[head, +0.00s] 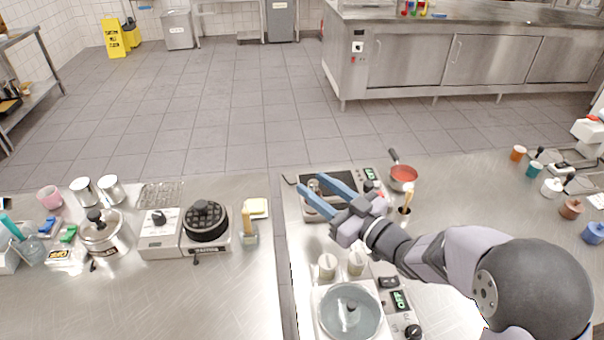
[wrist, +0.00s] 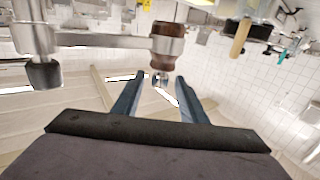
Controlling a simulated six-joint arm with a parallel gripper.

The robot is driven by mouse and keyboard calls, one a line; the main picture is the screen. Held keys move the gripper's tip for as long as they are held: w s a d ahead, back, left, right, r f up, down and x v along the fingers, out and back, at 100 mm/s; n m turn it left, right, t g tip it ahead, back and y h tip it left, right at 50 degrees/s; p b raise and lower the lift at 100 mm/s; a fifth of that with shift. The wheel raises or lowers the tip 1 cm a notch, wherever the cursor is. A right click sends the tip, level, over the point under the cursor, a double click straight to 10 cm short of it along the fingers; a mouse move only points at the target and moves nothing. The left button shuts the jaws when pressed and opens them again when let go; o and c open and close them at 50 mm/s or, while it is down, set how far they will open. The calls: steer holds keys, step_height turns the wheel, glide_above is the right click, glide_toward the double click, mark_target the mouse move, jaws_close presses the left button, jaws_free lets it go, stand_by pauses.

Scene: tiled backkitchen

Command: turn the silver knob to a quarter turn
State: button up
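My gripper (head: 308,183) shows its two blue fingers spread apart, with nothing held between them in the head view. It is over the back-left part of a flat appliance with a dark top (head: 343,186) and a lit green display (head: 370,174). In the wrist view the open fingers (wrist: 158,80) point away from the camera. A small shiny silvery piece (wrist: 160,78) shows between the fingertips, below a brown cylinder (wrist: 167,46); I cannot tell whether it is the silver knob or whether the fingers touch it. My gripper and arm hide part of the appliance's right side.
A red-filled pan (head: 404,175) and a utensil holder (head: 404,211) stand right of my gripper.

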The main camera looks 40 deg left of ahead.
mark_target(309, 182)
steer(key=shift+w+a+p, duration=0.2)
steer(key=shift+a+p, duration=0.05)
steer(key=shift+a, duration=0.65)
steer(key=shift+w+a+p, duration=0.15)
steer(key=shift+a+p, duration=0.15)
steer(key=shift+a, duration=0.6)
steer(key=shift+w+a+p, duration=0.2)
steer(key=shift+a+p, duration=0.05)
steer(key=shift+a, duration=0.65)
jaws_close()
